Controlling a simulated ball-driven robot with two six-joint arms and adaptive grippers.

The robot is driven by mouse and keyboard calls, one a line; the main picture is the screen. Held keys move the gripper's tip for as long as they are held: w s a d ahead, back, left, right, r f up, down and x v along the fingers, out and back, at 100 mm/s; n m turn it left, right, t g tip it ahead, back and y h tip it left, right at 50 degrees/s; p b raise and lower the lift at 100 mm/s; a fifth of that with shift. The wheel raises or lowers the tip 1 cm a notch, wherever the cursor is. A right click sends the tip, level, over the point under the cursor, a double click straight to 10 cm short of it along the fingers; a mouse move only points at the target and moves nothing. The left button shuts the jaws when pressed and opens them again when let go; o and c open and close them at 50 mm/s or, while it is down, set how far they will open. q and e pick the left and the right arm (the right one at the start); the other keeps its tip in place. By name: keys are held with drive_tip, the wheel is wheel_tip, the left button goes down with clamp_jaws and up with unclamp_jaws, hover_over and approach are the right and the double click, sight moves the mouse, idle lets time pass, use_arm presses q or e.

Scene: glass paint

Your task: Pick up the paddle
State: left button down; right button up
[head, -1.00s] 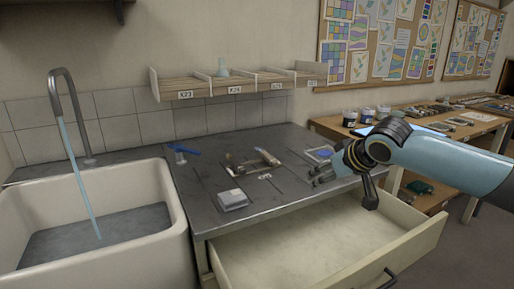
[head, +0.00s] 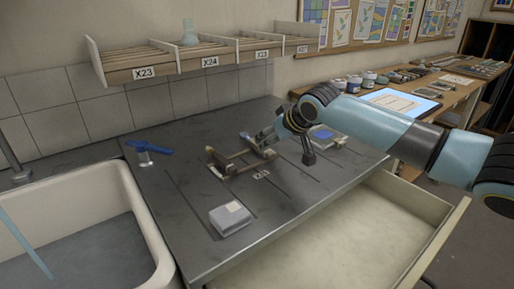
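A blue-handled tool (head: 150,147) with a pale stem or base is at the left of the worktop, well apart from the gripper. I cannot tell for sure which thing is the paddle. My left gripper is out of view.
A grey-white box (head: 230,218) sits near the worktop's front edge. A pale tray with a blue patch (head: 324,137) lies right of my gripper. An open drawer (head: 330,232) juts out in front. A sink (head: 85,215) is at left, and a labelled wall shelf (head: 190,62) hangs above.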

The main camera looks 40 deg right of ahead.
sight(255, 144)
drive_tip(key=x, duration=0.5)
drive_tip(key=shift+w, duration=0.15)
drive_tip(key=shift+w+f, duration=0.2)
drive_tip(key=shift+w, duration=0.05)
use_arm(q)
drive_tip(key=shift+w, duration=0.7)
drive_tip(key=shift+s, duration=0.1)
use_arm(e)
drive_tip(key=shift+s, duration=0.1)
drive_tip(key=shift+c, duration=0.4)
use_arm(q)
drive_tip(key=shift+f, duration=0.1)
use_arm(e)
clamp_jaws()
